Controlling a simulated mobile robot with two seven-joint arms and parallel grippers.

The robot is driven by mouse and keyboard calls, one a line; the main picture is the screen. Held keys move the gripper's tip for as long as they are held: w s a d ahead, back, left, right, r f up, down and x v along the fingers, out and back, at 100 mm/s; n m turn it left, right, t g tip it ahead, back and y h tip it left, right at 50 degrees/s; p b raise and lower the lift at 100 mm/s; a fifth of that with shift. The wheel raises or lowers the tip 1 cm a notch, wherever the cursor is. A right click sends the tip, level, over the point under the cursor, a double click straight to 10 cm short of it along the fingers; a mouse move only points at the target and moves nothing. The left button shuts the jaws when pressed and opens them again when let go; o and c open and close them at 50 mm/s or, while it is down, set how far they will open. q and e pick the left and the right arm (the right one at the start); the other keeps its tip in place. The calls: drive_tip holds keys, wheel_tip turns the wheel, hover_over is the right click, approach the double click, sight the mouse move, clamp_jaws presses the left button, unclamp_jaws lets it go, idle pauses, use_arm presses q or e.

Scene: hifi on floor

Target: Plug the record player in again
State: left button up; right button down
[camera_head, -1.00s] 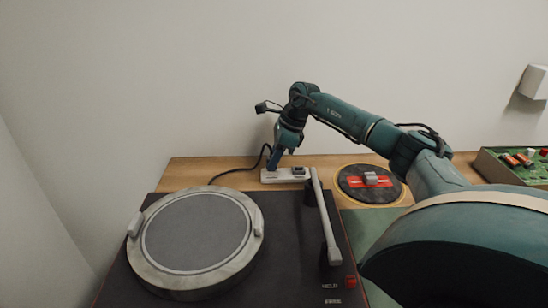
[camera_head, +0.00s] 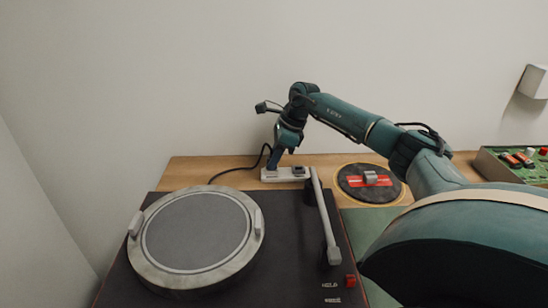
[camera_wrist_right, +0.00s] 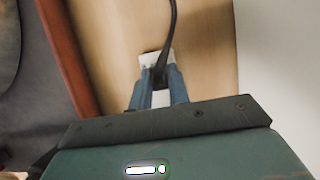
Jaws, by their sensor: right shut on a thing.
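The record player (camera_head: 285,228) lies in front with its round platter (camera_head: 197,232) and tonearm (camera_head: 325,220). Behind it, near the wall, a white power strip (camera_head: 283,174) lies on the wooden table. My right gripper (camera_head: 272,166) points down at the strip's left part. In the right wrist view my right gripper (camera_wrist_right: 160,92) is shut on the dark plug, with the black cord (camera_wrist_right: 172,30) rising from it. The white strip (camera_wrist_right: 150,60) shows just beneath the fingers. Whether the plug is fully seated in a socket is hidden. My left gripper is not in view.
A round dark pad with a red label (camera_head: 370,183) lies right of the strip. A green circuit board tray (camera_head: 512,163) is at the far right. The black cord (camera_head: 232,172) runs across the table behind the player. The wall is close behind.

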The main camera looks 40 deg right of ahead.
drive_tip(key=c, duration=1.3)
unclamp_jaws()
drive_tip(key=shift+o, duration=0.2)
drive_tip(key=shift+r, duration=0.2)
use_arm(q)
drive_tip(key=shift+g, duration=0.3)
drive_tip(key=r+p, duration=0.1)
drive_tip(key=p, duration=0.1)
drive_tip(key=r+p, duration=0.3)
drive_tip(key=p, duration=0.1)
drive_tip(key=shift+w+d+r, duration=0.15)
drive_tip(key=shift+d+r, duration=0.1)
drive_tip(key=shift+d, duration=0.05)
use_arm(e)
drive_tip(key=w+a+v, duration=0.1)
drive_tip(key=v, duration=1.6)
drive_tip(key=shift+r, duration=0.55)
drive_tip(key=shift+s+f, duration=0.1)
drive_tip(key=shift+s, duration=0.05)
